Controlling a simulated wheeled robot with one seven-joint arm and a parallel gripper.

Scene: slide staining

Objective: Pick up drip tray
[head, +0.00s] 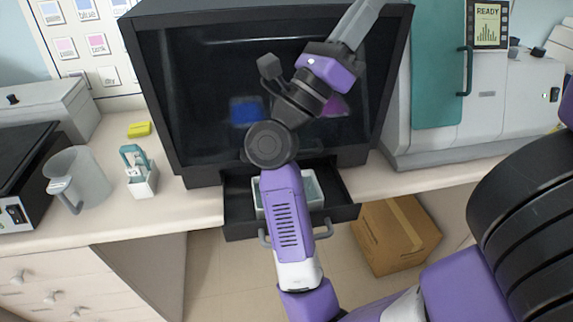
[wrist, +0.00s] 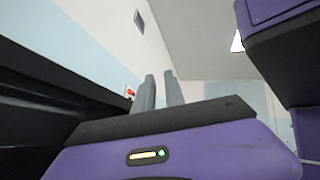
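A pale tray with a light teal inside (head: 314,190), which looks like the drip tray, sits in an open dark drawer (head: 343,208) below the black cabinet. My arm crosses in front of it and hides its middle. My gripper (head: 366,14) is raised high in front of the cabinet's upper right, well above the tray, with its fingers pointing up and to the right. In the wrist view my gripper (wrist: 159,90) shows two grey fingers apart with nothing between them.
A black cabinet with a dark glass front (head: 210,90) stands behind my arm. A clear jug (head: 78,180), a small teal-handled rack (head: 139,172) and a yellow block (head: 139,129) are on the counter at left. A cardboard box (head: 395,235) is on the floor below.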

